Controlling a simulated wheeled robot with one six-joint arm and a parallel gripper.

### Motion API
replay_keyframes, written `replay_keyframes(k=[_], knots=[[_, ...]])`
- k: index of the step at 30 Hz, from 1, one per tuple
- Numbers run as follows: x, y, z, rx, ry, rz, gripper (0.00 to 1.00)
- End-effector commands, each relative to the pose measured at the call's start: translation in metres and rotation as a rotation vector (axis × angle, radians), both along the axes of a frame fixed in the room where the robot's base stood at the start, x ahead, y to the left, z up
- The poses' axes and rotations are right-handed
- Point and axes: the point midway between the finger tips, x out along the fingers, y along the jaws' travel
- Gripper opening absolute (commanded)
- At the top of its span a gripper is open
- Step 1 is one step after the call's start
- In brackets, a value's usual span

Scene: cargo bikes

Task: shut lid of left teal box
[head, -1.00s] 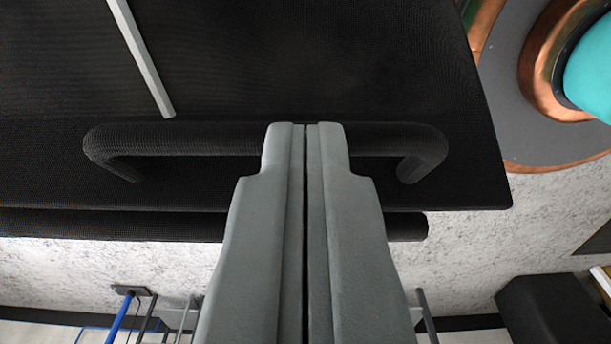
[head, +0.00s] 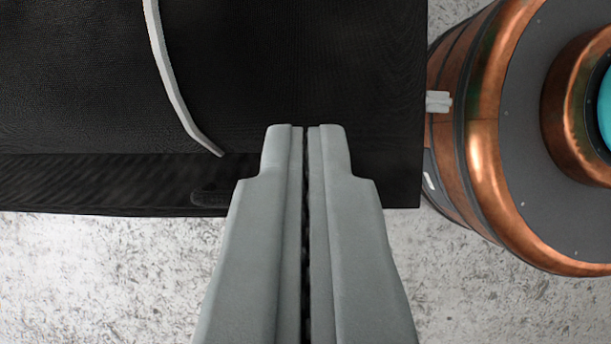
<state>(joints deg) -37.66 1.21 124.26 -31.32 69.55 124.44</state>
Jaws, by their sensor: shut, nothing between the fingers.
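My gripper (head: 305,128) points up the picture from the bottom centre, its two grey fingers closed together with nothing between them. Its tips lie over a large black, finely textured panel (head: 300,60) that fills the upper left. I cannot tell whether this panel is the lid or whether the tips touch it. A thin grey strip (head: 165,70) bends down across the panel, left of the gripper. A dark bar end (head: 209,196) shows beside the left finger near the panel's lower edge. No teal box wall is recognisable.
A large round copper and dark grey body (head: 490,150) stands close to the panel's right edge, with a teal patch (head: 605,110) at the picture's edge. Pale speckled floor (head: 110,280) is clear below the panel.

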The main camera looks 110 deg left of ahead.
Motion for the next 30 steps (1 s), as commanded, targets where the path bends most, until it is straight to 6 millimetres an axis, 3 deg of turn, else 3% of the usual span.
replay_keyframes(k=[9, 18, 30], knots=[[-0.01, 0.031, -0.046, -0.195, -0.059, 0.004, 0.0], [-0.015, 0.046, -0.081, -0.186, -0.058, 0.0, 0.0], [-0.017, 0.052, -0.103, -0.185, -0.059, -0.001, 0.0]])
